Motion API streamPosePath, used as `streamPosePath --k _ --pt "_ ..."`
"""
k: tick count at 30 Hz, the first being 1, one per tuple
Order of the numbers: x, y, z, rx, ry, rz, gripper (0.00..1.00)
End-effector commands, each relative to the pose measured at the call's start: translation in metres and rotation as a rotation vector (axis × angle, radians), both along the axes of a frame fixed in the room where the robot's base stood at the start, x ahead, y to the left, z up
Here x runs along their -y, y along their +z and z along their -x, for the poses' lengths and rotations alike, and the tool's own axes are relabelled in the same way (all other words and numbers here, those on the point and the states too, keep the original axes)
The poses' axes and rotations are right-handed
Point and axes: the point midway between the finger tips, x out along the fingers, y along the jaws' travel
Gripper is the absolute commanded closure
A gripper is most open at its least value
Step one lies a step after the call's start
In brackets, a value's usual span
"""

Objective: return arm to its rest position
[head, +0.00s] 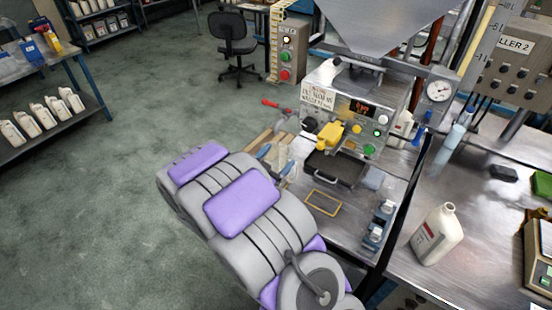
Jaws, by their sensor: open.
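My grey and purple arm (243,203) fills the lower middle of the head view. It stretches from the bottom edge up and left, over the floor and past the left edge of the filling bench. My gripper cannot be made out; the arm's far end is hidden behind its own links or out of view. I see nothing held by the arm. The filling machine (352,108) stands beyond the arm, with a hopper (385,22) above it. A dark tray (336,167) with a handle sits below its yellow part (330,136).
A white bottle (437,235) stands on the metal bench (478,250) at right. A yellow outline (323,202) marks the near bench top. Shelves with white bottles (33,122) stand at left, and a chair (233,45) behind. The green floor (110,200) left of the arm is clear.

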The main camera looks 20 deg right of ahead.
Motion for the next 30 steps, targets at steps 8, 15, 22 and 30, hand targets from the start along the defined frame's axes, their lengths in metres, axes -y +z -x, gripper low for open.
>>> streamPosePath --k 8,15,22,30 --pt "0.000 0.000 0.000 -0.001 0.000 -0.001 0.20" --pt "-0.001 -0.001 -0.001 -0.004 0.006 -0.011 0.20" --pt "-0.020 -0.005 -0.024 -0.085 0.143 -0.222 0.20" --pt "-0.088 0.003 -0.025 -0.323 0.476 -0.530 0.20"
